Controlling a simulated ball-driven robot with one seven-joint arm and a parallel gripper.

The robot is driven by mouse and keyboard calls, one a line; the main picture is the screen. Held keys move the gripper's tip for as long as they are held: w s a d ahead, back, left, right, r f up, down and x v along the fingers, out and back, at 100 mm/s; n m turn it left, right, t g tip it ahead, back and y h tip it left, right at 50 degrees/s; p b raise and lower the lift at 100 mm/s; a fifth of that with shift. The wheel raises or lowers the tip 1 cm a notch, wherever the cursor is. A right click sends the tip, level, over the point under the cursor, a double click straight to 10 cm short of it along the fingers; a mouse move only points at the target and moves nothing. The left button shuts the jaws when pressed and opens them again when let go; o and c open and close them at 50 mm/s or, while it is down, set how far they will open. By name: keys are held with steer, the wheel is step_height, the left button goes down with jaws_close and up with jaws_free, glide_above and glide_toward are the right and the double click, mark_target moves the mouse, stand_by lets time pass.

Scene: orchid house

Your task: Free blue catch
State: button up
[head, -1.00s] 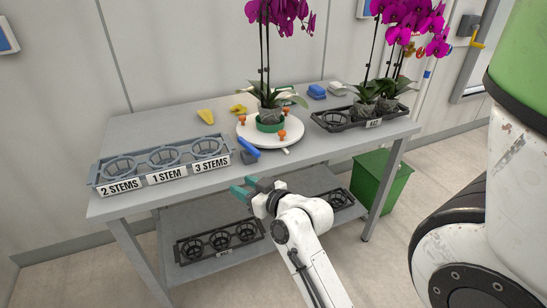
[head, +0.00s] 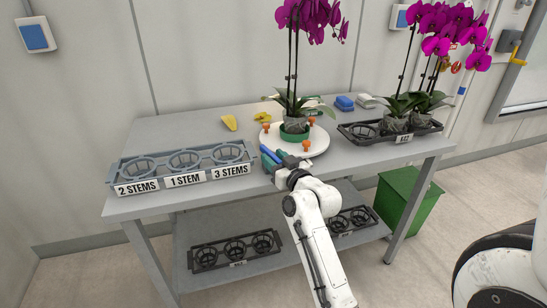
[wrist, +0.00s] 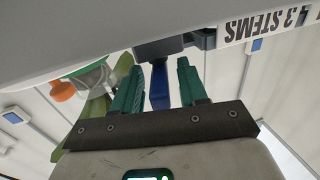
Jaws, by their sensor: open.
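The blue catch (head: 269,153) is a slim blue lever at the front of the round white turntable (head: 319,143), near the table's front edge. My gripper (head: 274,162) is at this edge, its green fingers close to the catch and partly hiding it. In the wrist view the blue catch (wrist: 160,88) shows between the two open green fingers (wrist: 156,75), with a gap visible on either side. Its upper end meets a dark block (wrist: 160,48). An orchid in a green ring (head: 294,137) stands on the turntable, with orange knobs (head: 307,146) around it.
A grey tray (head: 185,172) labelled 2 STEMS, 1 STEM and 3 STEMS stands left. A black tray (head: 372,140) with orchids stands right. Yellow pieces (head: 229,123) and a blue block (head: 344,103) lie behind. A green bin (head: 408,200) stands on the floor at right.

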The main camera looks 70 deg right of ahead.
steer(key=shift+w+d, duration=0.25)
steer(key=shift+w, duration=0.15)
jaws_close()
